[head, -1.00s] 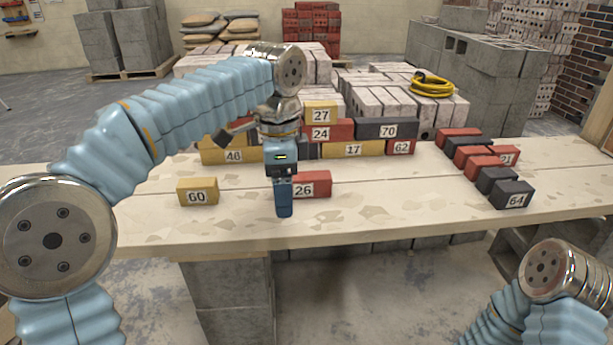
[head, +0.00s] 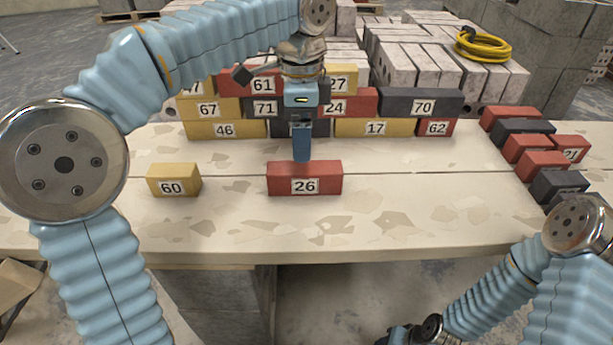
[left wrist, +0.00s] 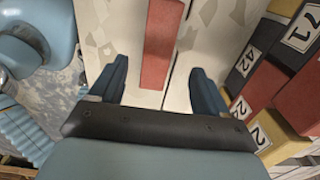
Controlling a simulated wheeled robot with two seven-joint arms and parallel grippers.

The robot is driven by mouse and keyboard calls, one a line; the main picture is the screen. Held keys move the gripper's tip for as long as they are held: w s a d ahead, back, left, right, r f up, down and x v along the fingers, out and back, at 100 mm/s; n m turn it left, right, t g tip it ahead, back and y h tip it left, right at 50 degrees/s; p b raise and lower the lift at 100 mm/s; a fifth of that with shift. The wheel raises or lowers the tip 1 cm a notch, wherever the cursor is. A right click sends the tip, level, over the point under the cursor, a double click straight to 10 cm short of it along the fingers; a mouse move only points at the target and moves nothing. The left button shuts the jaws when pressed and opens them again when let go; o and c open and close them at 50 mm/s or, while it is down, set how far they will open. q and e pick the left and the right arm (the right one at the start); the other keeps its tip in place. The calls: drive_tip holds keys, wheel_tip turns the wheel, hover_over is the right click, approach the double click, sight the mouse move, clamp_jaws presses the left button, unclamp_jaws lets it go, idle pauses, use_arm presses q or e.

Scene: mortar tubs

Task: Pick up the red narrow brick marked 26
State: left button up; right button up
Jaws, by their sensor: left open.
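The red narrow brick marked 26 (head: 305,178) lies on the pale table top, its number facing me in the head view. In the left wrist view the red brick (left wrist: 161,40) shows at the top, between the lines of the two fingers. My left gripper (head: 302,155) points down, its tips appearing just behind the brick's top edge in the head view. In the left wrist view the left gripper (left wrist: 158,68) is open, with nothing between its fingers. My right arm is at the bottom right; its fingers are not visible.
A yellow brick marked 60 (head: 173,180) lies to the left. A stacked wall of yellow, red and dark bricks, including 17 (head: 375,127), stands behind the gripper. Several red and dark bricks (head: 541,163) line the right side. The table (head: 400,215) is clear in front.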

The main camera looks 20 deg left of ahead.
sight(305, 167)
use_arm(q)
drive_tip(key=f, duration=0.3)
drive_tip(key=f+b, duration=0.1)
drive_tip(key=f, duration=0.2)
drive_tip(key=f+b, duration=0.1)
drive_tip(key=f, duration=0.2)
drive_tip(key=shift+d+f, duration=0.15)
drive_tip(key=shift+d, duration=0.15)
clamp_jaws()
